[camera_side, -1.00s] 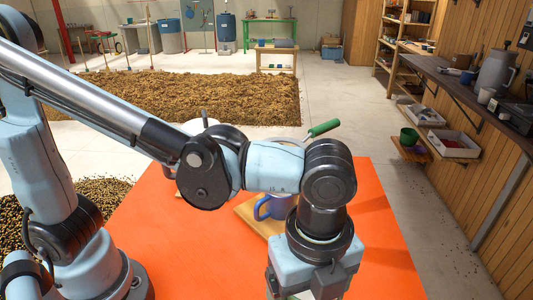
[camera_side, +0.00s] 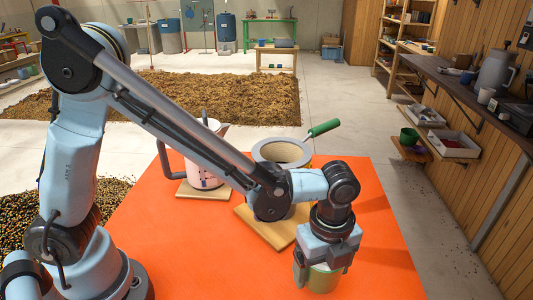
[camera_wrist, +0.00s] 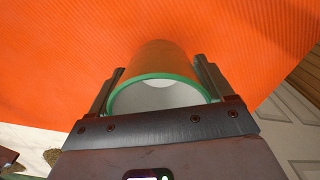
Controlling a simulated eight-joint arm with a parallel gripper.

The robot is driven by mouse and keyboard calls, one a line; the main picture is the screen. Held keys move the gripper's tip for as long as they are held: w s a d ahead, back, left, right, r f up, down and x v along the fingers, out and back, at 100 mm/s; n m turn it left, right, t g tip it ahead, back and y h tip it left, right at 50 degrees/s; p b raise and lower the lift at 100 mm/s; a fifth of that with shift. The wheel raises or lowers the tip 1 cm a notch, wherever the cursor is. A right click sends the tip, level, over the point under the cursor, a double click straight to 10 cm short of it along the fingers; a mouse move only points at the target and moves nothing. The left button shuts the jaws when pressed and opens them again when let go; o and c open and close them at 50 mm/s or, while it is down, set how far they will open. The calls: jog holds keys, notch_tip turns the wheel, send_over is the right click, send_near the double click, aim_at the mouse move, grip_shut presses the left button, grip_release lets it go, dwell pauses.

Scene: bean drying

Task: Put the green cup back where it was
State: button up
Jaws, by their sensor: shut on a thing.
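A white pitcher (camera_side: 205,172) stands on another board (camera_side: 203,193) to the left. The table's front left is clear.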

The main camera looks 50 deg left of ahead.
jog(key=shift+f, duration=1.1)
jog(key=shift+f, duration=0.15)
jog(key=o, duration=1)
notch_tip(320, 180, up, 12)
jog(key=shift+r, duration=0.15)
